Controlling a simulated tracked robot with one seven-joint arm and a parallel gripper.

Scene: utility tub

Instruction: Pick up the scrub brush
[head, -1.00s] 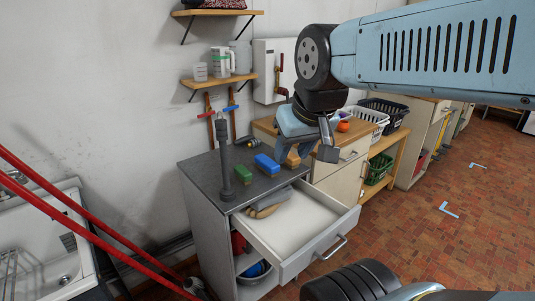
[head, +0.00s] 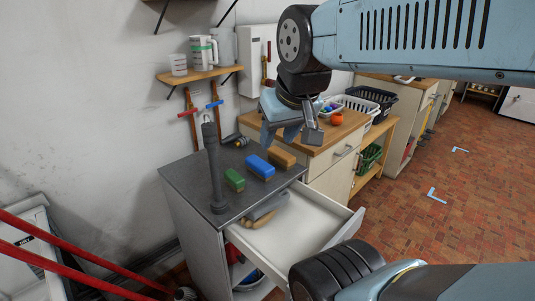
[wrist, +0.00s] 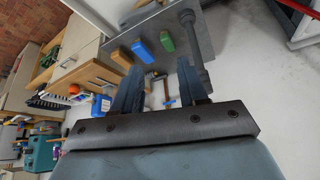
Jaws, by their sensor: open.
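My gripper (head: 290,133) is open and empty, above and behind the grey countertop (head: 188,181). Its two blue-grey fingers also show apart in the wrist view (wrist: 160,66). Three small blocks lie in a row on the countertop: a brown one (head: 282,156), a blue one (head: 260,167) and a green one (head: 235,180). They also show beyond the fingertips in the wrist view: brown (wrist: 121,58), blue (wrist: 141,48), green (wrist: 167,40). No bristles are clear, so I cannot tell for sure which is the scrub brush; the brown block looks wood-coloured.
A dark upright post (head: 214,170) stands on the countertop left of the blocks. A dark torch-like item (head: 236,140) lies behind. The drawer (head: 305,222) below is open, with grey and tan items inside. A shelf (head: 200,73) holds jugs above.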

